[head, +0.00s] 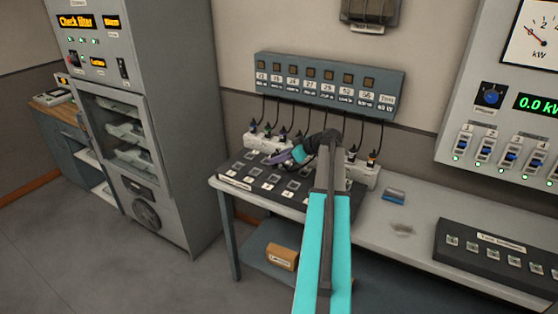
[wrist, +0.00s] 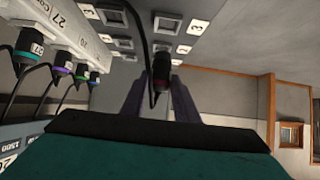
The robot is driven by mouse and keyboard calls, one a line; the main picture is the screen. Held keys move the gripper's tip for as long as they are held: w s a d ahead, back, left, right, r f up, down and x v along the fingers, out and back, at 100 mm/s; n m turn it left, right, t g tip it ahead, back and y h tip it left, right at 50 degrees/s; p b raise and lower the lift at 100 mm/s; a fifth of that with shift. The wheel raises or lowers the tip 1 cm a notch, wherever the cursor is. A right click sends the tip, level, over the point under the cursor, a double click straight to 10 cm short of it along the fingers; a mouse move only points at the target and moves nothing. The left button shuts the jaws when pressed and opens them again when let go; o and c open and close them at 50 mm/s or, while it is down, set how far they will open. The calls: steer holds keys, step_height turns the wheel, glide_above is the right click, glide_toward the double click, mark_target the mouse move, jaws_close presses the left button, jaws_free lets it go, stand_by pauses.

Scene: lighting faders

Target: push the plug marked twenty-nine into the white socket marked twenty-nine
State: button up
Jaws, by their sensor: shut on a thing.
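My gripper (head: 284,157) has purple fingers and is over the dark board, just in front of the white socket strip (head: 265,143). In the wrist view the gripper (wrist: 159,92) is shut on a black plug (wrist: 161,72) with a dark red band. Its cord runs up and across the picture; its number cannot be read. The socket strip at left in the wrist view (wrist: 62,32) carries a 27 label and a second number too small to read surely. The held plug is apart from the strip. My arm hides part of the strips in the head view.
Other plugs with coloured bands, one teal (wrist: 31,47), stand in the strip. Cords hang from the grey labelled panel (head: 330,85). A second white strip end (head: 362,176) is right of my arm. A blue block (head: 394,195) lies on the bench; bench space around it is mostly clear.

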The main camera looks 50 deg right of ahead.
step_height(320, 180, up, 7)
steer(key=p, duration=0.1)
stand_by(1.0)
stand_by(0.3)
